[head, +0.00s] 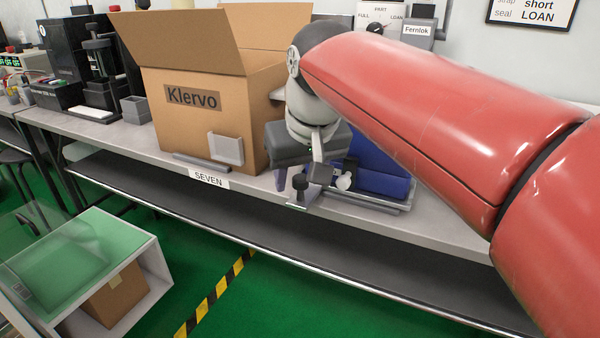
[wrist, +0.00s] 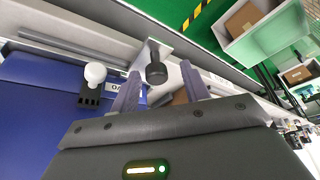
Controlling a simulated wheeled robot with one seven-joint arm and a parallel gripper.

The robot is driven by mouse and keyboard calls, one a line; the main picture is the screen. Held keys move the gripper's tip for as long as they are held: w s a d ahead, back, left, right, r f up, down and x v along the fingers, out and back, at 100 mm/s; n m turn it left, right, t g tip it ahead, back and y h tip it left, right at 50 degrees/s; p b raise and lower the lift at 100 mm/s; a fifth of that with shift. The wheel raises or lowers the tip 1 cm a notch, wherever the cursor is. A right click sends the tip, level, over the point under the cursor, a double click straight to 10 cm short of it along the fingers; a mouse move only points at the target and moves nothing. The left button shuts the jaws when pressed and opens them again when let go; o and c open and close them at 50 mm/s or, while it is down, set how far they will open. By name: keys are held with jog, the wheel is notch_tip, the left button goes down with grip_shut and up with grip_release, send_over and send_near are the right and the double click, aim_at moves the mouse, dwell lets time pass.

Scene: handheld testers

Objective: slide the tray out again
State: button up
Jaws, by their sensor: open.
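A grey tray (head: 400,207) lies on the bench at its front edge, with a blue case (head: 383,165) on it. The blue case also fills the left of the wrist view (wrist: 35,115). A dark knob (head: 299,182) stands on a pale strip at the bench front; it also shows in the wrist view (wrist: 156,73). I cannot tell whether the strip joins the tray. My gripper (wrist: 163,78) is open, its two fingers on either side of the knob's line, apart from it as far as I see. My arm hides part of the tray's surroundings.
A large cardboard box (head: 215,125) marked Klervo is left of my gripper. A white open cabinet (head: 150,270) stands on the floor at lower left.

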jog(key=shift+r, duration=0.1)
jog(key=p+v, duration=0.1)
jog(key=v, duration=0.6)
jog(key=shift+s+r, duration=0.15)
jog(key=shift+r, duration=0.1)
jog(key=shift+d, duration=0.15)
jog(key=s+d+f+m, duration=0.1)
jog(key=s+d+f, duration=0.3)
jog(key=d+f, duration=0.2)
jog(key=s+d+f+m+t+h, duration=0.1)
jog(key=s+d+f+m, duration=0.1)
jog(key=s+d+f, duration=0.2)
jog(key=s+d+f+m, duration=0.2)
jog(key=s+d+f, duration=0.1)
jog(key=d+f, duration=0.5)
notch_tip(320, 180, down, 3)
jog(key=shift+s+d+f+t+h, duration=0.1)
jog(key=shift+s+d+t+h, duration=0.2)
jog(key=shift+s+h, duration=0.1)
